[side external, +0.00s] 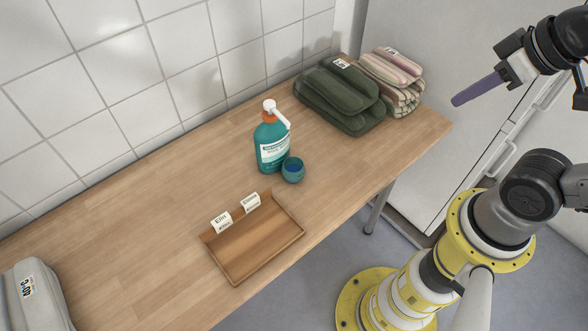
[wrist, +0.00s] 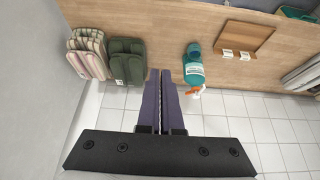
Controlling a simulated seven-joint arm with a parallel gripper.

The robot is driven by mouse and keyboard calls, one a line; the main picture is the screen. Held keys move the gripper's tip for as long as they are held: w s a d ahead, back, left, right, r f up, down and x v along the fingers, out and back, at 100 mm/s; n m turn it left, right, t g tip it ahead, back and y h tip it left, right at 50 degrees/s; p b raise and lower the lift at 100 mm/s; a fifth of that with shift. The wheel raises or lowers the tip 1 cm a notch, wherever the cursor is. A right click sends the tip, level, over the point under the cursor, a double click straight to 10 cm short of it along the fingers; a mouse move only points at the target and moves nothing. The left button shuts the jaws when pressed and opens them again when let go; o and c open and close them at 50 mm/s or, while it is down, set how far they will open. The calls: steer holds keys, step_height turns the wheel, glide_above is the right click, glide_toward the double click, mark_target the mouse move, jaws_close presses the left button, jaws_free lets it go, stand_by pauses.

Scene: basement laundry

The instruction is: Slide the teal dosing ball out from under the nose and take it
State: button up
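The teal dosing ball (side external: 293,171), a small open cup with blue inside, stands on the wooden counter right beside a teal bottle with an orange collar (side external: 268,150). The bottle's white nose (side external: 279,114) slants down toward the ball's side, above it. In the wrist view the ball (wrist: 193,48) shows just beyond the bottle (wrist: 194,72), partly hidden by it. My gripper (side external: 457,102) is high up at the right, beyond the counter's end and well away from the ball. Its purple fingers lie close together in the wrist view (wrist: 160,72), with nothing visible between them.
A wooden tray (side external: 255,245) with two white label cards lies in front of the bottle. Folded green towels (side external: 338,95) and striped towels (side external: 392,80) lie at the counter's far right end.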

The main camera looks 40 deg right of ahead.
steer(key=o, duration=0.5)
steer(key=shift+m, duration=0.3)
steer(key=shift+c, duration=0.2)
steer(key=shift+o, duration=0.4)
steer(key=shift+w+a+r+m, duration=0.15)
steer(key=shift+a+r+m, duration=0.05)
steer(key=shift+m, duration=0.3)
steer(key=w+a+m+g+y, duration=0.1)
steer(key=w+a+m+y, duration=0.15)
steer(key=w+m, duration=0.4)
steer(key=w+a+m+g+y, duration=0.1)
steer(key=w+a+m, duration=0.25)
steer(key=w, duration=0.55)
steer(key=w+a+f+m+g, duration=0.1)
steer(key=w+f, duration=0.1)
steer(key=f, duration=0.4)
steer(key=w+f+m+g, duration=0.2)
steer(key=w+f, duration=0.1)
steer(key=f, duration=0.3)
steer(key=w+a+f+m+g+y, duration=0.1)
steer(key=w+f, duration=0.2)
steer(key=f, duration=0.3)
steer(key=shift+a+f, duration=0.3)
steer(key=shift+f, duration=0.05)
steer(key=shift+w, duration=0.1)
